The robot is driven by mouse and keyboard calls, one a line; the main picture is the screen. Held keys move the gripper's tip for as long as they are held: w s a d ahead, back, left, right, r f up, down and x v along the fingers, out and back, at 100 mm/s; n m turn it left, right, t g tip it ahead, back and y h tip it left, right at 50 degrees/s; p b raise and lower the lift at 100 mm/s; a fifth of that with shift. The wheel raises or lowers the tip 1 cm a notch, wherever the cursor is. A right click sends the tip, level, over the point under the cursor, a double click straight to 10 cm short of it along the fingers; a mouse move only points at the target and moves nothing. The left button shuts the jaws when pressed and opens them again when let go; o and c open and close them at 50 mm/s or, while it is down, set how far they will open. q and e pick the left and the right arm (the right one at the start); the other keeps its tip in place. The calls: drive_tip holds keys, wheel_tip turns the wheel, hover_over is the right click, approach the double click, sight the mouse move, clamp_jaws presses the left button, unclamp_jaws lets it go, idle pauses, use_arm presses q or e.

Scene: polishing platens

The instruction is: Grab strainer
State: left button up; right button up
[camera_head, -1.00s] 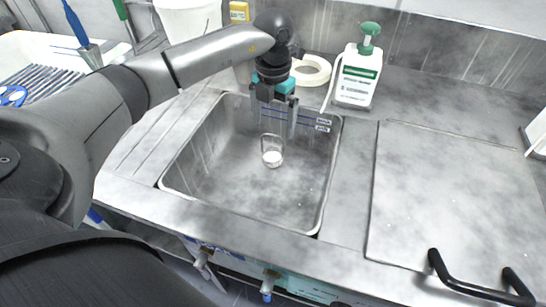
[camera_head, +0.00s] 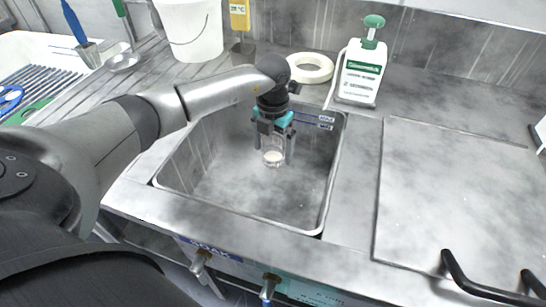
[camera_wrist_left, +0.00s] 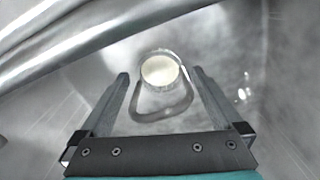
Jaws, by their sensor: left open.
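The strainer (camera_head: 273,158) is a small round cup with a pale bottom and a loop handle, standing in the sink (camera_head: 225,190). It also shows in the left wrist view (camera_wrist_left: 161,72), with its loop handle toward my gripper. My left gripper (camera_head: 273,156) points down into the sink at the strainer. In the left wrist view its two fingers (camera_wrist_left: 160,78) are open, one on each side of the handle, with gaps visible on both sides. My right gripper is not in view.
A white pump bottle (camera_head: 360,72) and a white ring (camera_head: 310,68) stand behind the sink. A white bucket (camera_head: 190,30) is at the back left. A flat metal lid (camera_head: 455,200) with a black handle covers the right side. The sink floor around the strainer is clear.

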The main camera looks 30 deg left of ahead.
use_arm(q)
drive_tip(key=shift+f, duration=0.6)
drive_tip(key=c, duration=1.4)
drive_tip(key=shift+r, duration=0.1)
